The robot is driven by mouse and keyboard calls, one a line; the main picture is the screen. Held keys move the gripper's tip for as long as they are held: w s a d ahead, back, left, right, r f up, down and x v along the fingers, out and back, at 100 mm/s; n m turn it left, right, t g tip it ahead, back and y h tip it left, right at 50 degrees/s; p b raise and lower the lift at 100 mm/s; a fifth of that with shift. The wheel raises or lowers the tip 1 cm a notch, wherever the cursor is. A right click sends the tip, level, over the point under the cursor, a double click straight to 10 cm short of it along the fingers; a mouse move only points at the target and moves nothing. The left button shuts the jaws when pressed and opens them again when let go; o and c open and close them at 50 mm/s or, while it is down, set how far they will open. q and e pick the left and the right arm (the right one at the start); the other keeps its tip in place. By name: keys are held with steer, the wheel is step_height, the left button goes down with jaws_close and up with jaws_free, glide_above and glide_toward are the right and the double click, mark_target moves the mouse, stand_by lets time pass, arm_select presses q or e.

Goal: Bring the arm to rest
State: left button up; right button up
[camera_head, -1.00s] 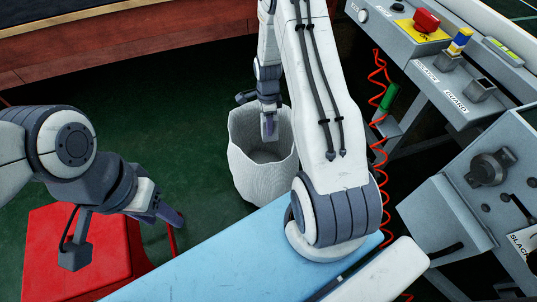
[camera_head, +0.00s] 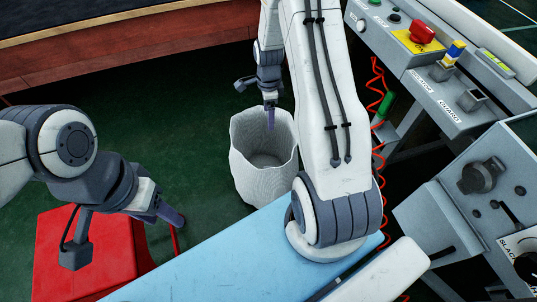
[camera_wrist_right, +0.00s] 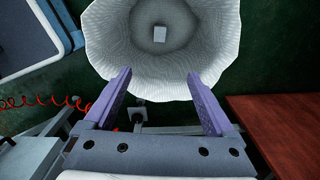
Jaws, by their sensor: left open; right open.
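My right gripper (camera_head: 270,117) hangs at the far rim of a white ribbed bin (camera_head: 262,178) in the head view. In the right wrist view its two purple fingers are spread with nothing between them (camera_wrist_right: 158,78), and the bin (camera_wrist_right: 105,40) lies beyond them. A small pale block (camera_wrist_right: 160,34) lies on the bin's bottom in that view. My left gripper (camera_head: 171,215) is at the left, above the floor beside a red stool; it is open, though its fingers overlap in this view.
The red stool (camera_head: 75,240) stands at lower left. At right are grey control panels (camera_head: 440,85) with a red button (camera_head: 422,32) and a coiled red hose (camera_head: 377,85). A reddish-brown ledge (camera_head: 140,48) runs along the back. Green floor (camera_head: 190,120) is clear left of the bin.

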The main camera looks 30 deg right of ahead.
step_height(320, 180, up, 3)
steer(key=shift+f, duration=0.1)
stand_by(0.4)
